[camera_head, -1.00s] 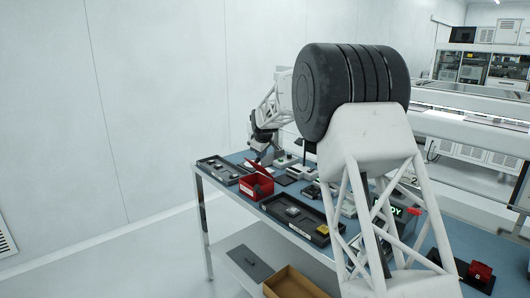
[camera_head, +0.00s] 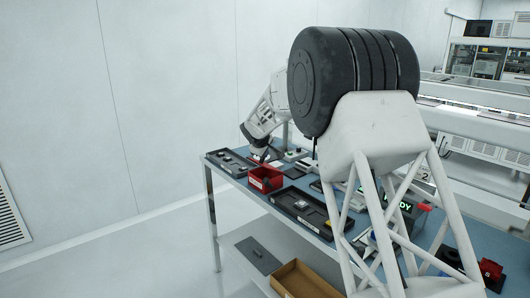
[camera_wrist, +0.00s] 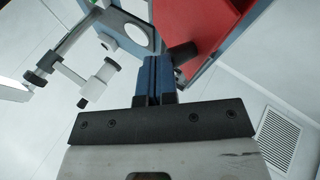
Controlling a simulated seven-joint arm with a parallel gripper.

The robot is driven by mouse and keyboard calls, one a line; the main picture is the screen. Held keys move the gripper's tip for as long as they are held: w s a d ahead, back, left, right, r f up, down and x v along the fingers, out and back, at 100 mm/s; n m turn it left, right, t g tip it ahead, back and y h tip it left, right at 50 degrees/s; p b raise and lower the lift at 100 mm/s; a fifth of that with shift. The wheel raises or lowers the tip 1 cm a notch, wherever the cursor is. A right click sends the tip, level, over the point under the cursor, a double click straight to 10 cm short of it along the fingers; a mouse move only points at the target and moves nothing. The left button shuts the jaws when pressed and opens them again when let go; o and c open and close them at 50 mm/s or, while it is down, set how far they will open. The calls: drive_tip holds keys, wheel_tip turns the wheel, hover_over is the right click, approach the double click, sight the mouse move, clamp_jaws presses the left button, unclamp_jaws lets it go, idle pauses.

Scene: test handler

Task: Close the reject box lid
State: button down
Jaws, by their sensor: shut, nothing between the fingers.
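The red reject box (camera_head: 262,184) stands on the blue bench in the head view, close to its far left end. My gripper (camera_head: 264,159) is just above and behind the box there, small and partly dark. In the wrist view a large red panel, apparently the lid (camera_wrist: 200,22), fills the top right, tilted to the view. A short black cylinder, like a knob (camera_wrist: 182,53), sticks out by its lower edge. My gripper's blue fingers (camera_wrist: 158,64) are shut and empty, right beside the knob; contact cannot be told. The lid's exact angle is unclear in the head view.
A black tray (camera_head: 228,163) lies left of the box, and another black tray (camera_head: 300,212) lies to its right. Small fixtures stand behind. A cardboard box (camera_head: 300,280) and a dark flat plate (camera_head: 258,256) are on the lower shelf.

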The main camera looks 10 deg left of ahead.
drive_tip(key=shift+s+a+f, duration=0.45)
drive_tip(key=shift+f, duration=0.15)
drive_tip(key=shift+s+a+f, duration=0.4)
drive_tip(key=shift+f, duration=0.15)
drive_tip(key=shift+s+a+f, duration=0.3)
drive_tip(key=shift+f, duration=0.35)
drive_tip(key=shift+s+a+f, duration=0.25)
drive_tip(key=shift+f, duration=0.35)
drive_tip(key=r, duration=0.2)
approach(259, 163)
drive_tip(key=shift+s+a+r, duration=0.15)
drive_tip(key=shift+s+a, duration=1.5)
drive_tip(key=shift+s, duration=0.2)
drive_tip(key=shift+d, duration=0.15)
